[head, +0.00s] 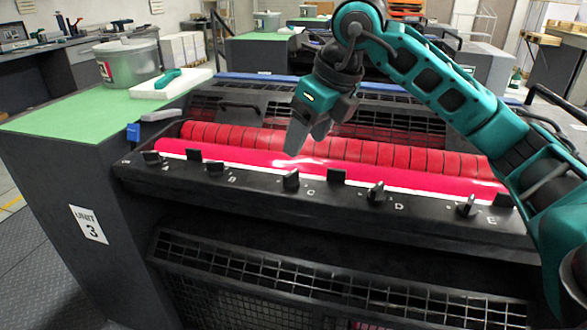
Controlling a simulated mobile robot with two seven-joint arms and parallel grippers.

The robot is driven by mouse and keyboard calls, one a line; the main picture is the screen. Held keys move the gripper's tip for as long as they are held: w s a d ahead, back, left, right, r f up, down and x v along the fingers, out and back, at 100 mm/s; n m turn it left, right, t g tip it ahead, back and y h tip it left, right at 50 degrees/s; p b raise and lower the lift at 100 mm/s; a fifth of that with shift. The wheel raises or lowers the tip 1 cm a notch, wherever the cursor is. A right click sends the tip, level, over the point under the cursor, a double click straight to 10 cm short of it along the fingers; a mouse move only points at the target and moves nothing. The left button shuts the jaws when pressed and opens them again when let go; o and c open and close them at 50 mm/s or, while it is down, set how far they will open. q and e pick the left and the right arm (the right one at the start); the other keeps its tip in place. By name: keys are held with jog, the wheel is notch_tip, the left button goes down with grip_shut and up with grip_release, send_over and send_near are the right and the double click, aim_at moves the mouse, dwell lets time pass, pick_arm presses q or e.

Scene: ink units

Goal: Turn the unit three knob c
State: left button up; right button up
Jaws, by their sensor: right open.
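Unit three is a black press with a "UNIT 3" sign (89,225) on its left side. Knob c (291,180) is a small black knob on the sloped front rail, just left of the printed letter C. It stands with its grip roughly upright. My right gripper (306,142) hangs above and slightly behind the knob in the picture, in front of the red rollers. Its fingers point down with a gap between them, and it is empty and apart from the knob. My left gripper is not in view.
Knob B (215,168) and knob D (377,193) flank knob c on the rail. A black block (336,175) stands close to its right. Behind the rail lie a bright pink roller (240,156) and a red segmented roller (230,135). A bucket (127,62) stands on the green top.

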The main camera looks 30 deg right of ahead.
aim_at(291, 173)
jog(key=x, duration=0.8)
jog(key=shift+w+f, duration=0.15)
jog(key=shift+f, duration=0.1)
jog(key=c, duration=1)
